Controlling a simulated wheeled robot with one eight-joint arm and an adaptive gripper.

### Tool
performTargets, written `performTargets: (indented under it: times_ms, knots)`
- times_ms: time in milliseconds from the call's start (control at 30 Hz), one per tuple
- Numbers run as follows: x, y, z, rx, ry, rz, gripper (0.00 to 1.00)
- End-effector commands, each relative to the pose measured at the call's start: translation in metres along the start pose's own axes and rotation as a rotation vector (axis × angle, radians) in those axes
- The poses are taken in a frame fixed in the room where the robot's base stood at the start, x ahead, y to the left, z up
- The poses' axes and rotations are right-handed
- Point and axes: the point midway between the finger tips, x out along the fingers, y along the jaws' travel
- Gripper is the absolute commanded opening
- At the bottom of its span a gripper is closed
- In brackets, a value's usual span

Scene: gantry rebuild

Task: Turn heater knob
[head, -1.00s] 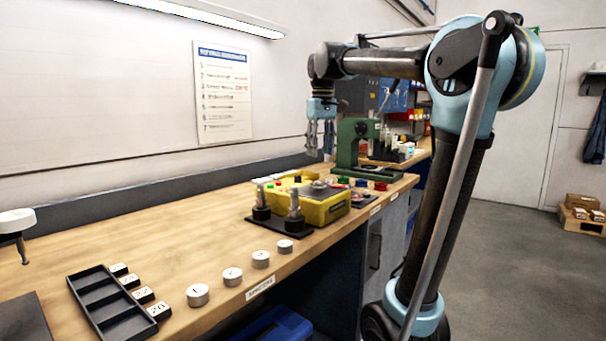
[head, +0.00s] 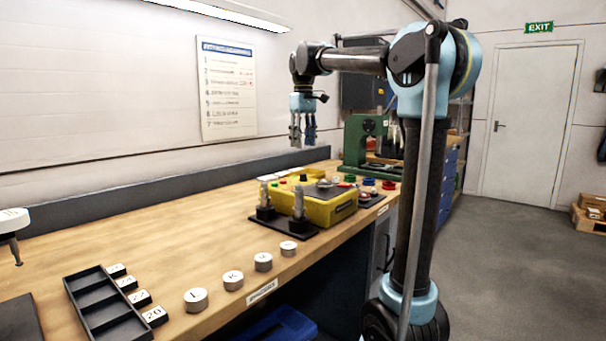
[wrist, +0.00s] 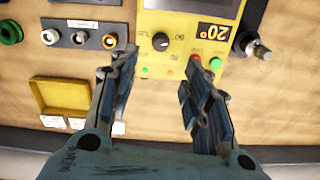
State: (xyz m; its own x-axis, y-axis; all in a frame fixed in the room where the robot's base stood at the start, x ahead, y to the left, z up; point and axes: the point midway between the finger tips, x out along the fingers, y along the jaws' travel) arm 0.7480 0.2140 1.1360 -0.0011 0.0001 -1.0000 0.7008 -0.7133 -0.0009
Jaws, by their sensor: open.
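The yellow heater unit (head: 335,210) stands on the bench in the head view. In the wrist view its yellow panel (wrist: 147,22) carries a black round knob (wrist: 160,41) with a white pointer mark. My gripper (head: 302,140) is open and empty, hanging fingers-down above the bench behind the unit. In the wrist view the knob shows between and beyond the fingertips of my gripper (wrist: 156,75), with no contact visible.
Posts on a black base (head: 285,227) stand before the unit. A green press (head: 365,145) stands behind it. Round weights (head: 233,280) and a black tray (head: 105,305) lie at the front left. The wrist view shows a small yellow tray (wrist: 64,95).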

Motion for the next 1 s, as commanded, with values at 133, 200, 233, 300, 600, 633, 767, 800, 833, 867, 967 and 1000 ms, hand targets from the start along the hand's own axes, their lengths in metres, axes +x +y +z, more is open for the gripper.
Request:
performTargets:
  times_ms: [133, 200, 233, 300, 600, 633, 767, 800, 833, 867, 967, 1000]
  knots:
    - [0.026, 0.001, 0.001, 0.001, 0.0, 0.0, 0.44]
    - [0.038, 0.001, 0.001, 0.001, 0.0, 0.0, 0.44]
    - [0.043, 0.001, 0.001, 0.001, 0.0, 0.0, 0.44]
    - [0.055, 0.001, 0.001, 0.001, 0.0, 0.0, 0.44]
    - [0.099, 0.001, 0.001, 0.001, 0.0, 0.0, 0.44]
    - [0.102, 0.001, 0.001, 0.001, 0.0, 0.0, 0.44]
    - [0.11, 0.001, 0.001, 0.001, 0.0, 0.0, 0.44]
    - [0.112, 0.001, 0.001, 0.001, 0.0, 0.0, 0.44]
    - [0.113, 0.001, 0.001, 0.001, 0.0, 0.0, 0.44]
    - [0.113, 0.001, 0.001, 0.001, 0.0, 0.0, 0.44]
    - [0.114, 0.001, 0.001, 0.001, 0.0, 0.0, 0.44]
    - [0.114, 0.001, 0.001, 0.001, 0.0, 0.0, 0.44]
